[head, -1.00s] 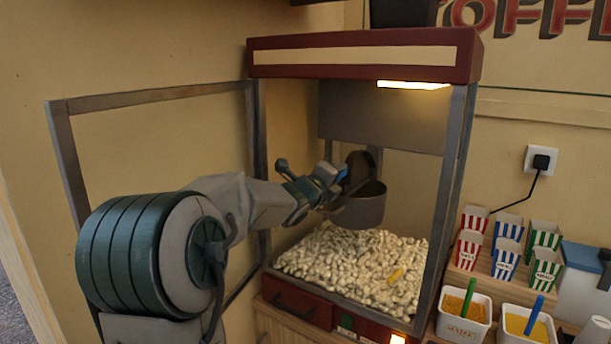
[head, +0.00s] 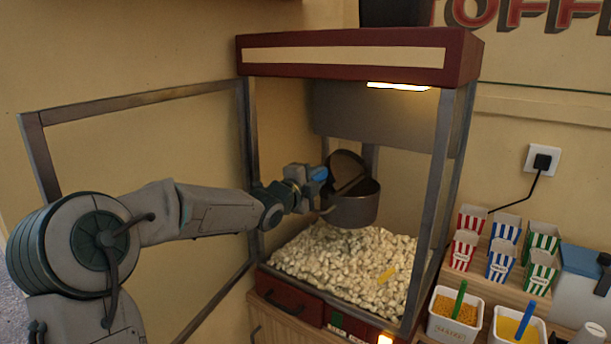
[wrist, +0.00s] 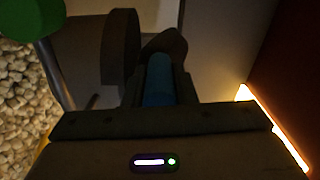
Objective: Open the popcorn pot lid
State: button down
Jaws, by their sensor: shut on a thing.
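The popcorn pot (head: 352,211) is a grey metal kettle hanging inside the popcorn machine, above the popcorn. Its dark round lid (head: 347,168) is raised and tilted up steeply on the pot's left and back side, so the pot's mouth shows partly uncovered. My gripper (head: 318,176), with blue at its tip, reaches in from the left and is shut on the lid at its left side. In the wrist view my gripper (wrist: 160,75) is dark, and a dark disc-like edge stands beside it. The exact grip point is hidden.
The machine's framed door (head: 36,150) stands open to the left. Popcorn (head: 345,265) covers the machine floor under the pot. A lit lamp (head: 398,86) is above. The right post (head: 437,180) is close to the pot. Striped boxes (head: 503,258) and tubs stand at right.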

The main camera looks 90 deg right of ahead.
dwell(0.3)
jog(key=c, duration=1.2)
grip_release()
jog(key=shift+s, duration=0.1)
jog(key=shift+o, duration=0.2)
jog(key=shift+w+a, duration=0.5)
jog(key=shift+w, duration=0.05)
jog(key=p+v, duration=0.1)
jog(key=v, duration=1.1)
jog(key=shift+a, duration=0.25)
